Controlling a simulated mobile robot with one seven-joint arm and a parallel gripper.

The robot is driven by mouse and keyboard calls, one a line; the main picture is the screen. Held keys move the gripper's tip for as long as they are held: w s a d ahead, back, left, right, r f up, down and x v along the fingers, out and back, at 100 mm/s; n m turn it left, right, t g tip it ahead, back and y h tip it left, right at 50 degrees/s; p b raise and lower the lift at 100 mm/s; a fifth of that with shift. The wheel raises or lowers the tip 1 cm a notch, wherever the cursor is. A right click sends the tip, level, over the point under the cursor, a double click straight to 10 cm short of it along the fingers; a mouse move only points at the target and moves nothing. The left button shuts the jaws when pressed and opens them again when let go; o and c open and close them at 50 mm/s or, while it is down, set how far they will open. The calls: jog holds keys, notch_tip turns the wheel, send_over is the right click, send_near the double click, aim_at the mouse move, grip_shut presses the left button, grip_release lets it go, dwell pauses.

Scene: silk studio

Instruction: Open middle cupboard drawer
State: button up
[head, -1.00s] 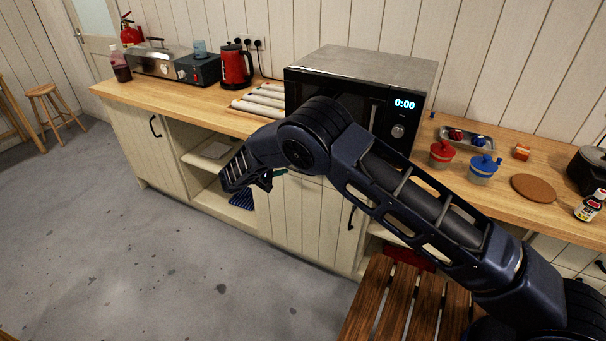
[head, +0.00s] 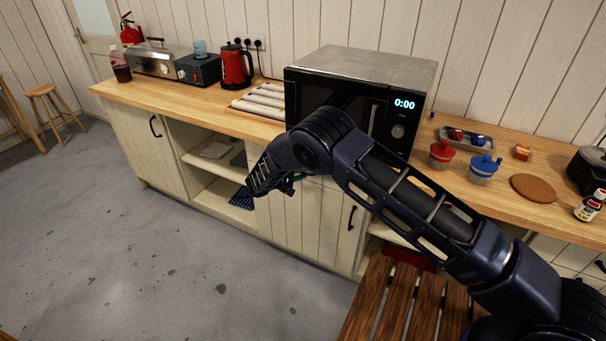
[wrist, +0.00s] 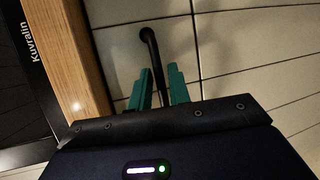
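The middle cupboard (head: 310,221) has cream plank fronts under the wooden counter. Its upper drawer front is mostly hidden by my arm in the head view. In the wrist view the cream drawer front (wrist: 225,65) fills the right side, with a black bar handle (wrist: 149,45) on it. My gripper (wrist: 160,75) has two teal fingers, one on each side of the handle. A gap shows between them, wider than the bar, so they look open around it. Firm contact cannot be told. In the head view my gripper is mostly hidden behind my wrist, with a bit of teal showing.
The counter edge (wrist: 65,50) runs close beside my gripper. A microwave (head: 365,85) stands on the counter above. The cupboard door's black handle (head: 351,218) is below right. Open shelves (head: 210,190) lie to the left, and a slatted wooden seat (head: 395,305) stands front right.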

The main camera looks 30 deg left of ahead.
jog(key=shift+w+d+f, duration=0.15)
jog(key=shift+w+d, duration=0.1)
jog(key=shift+w, duration=0.3)
grip_shut()
jog(key=s, duration=4.6)
grip_release()
